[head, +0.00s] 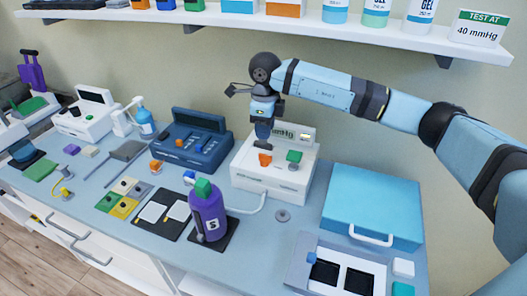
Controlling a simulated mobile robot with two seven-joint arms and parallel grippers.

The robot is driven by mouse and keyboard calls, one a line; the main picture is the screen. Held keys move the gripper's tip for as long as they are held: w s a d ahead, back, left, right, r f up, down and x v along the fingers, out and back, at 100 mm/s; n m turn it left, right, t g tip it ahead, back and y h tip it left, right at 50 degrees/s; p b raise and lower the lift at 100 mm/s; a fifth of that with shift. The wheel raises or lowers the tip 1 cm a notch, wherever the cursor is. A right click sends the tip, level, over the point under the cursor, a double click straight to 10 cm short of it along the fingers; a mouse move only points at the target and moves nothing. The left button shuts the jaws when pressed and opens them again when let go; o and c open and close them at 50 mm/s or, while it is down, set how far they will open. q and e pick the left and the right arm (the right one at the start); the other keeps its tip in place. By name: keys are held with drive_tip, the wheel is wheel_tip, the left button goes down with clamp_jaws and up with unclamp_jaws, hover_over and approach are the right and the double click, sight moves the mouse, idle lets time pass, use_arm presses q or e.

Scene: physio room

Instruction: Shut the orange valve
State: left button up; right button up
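The orange valve (265,160) is a small orange handle on the top front of a white device (262,182) at the middle of the bench. A green valve or knob (294,156) sits on the same device to its right. My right gripper (264,145) points down from above, with its dark fingertips just over or behind the orange valve. I cannot tell whether they touch it. The fingers overlap from this angle, so their opening does not show. They hide part of the device's display. My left gripper is not in view.
A purple bottle (207,214) with a green cap stands in front of the device, and a white hose (249,208) runs between them. A dark blue unit (190,142) is to the left. A light blue case (371,203) is to the right. A shelf (300,24) hangs above.

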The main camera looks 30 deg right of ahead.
sight(265, 155)
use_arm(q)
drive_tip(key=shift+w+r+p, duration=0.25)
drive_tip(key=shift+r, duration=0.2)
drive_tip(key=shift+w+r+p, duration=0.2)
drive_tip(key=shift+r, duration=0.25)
use_arm(e)
wheel_tip(265, 155, down, 10)
drive_tip(key=shift+w+r, duration=0.1)
drive_tip(key=shift+c, duration=0.4)
drive_tip(key=c, duration=0.5)
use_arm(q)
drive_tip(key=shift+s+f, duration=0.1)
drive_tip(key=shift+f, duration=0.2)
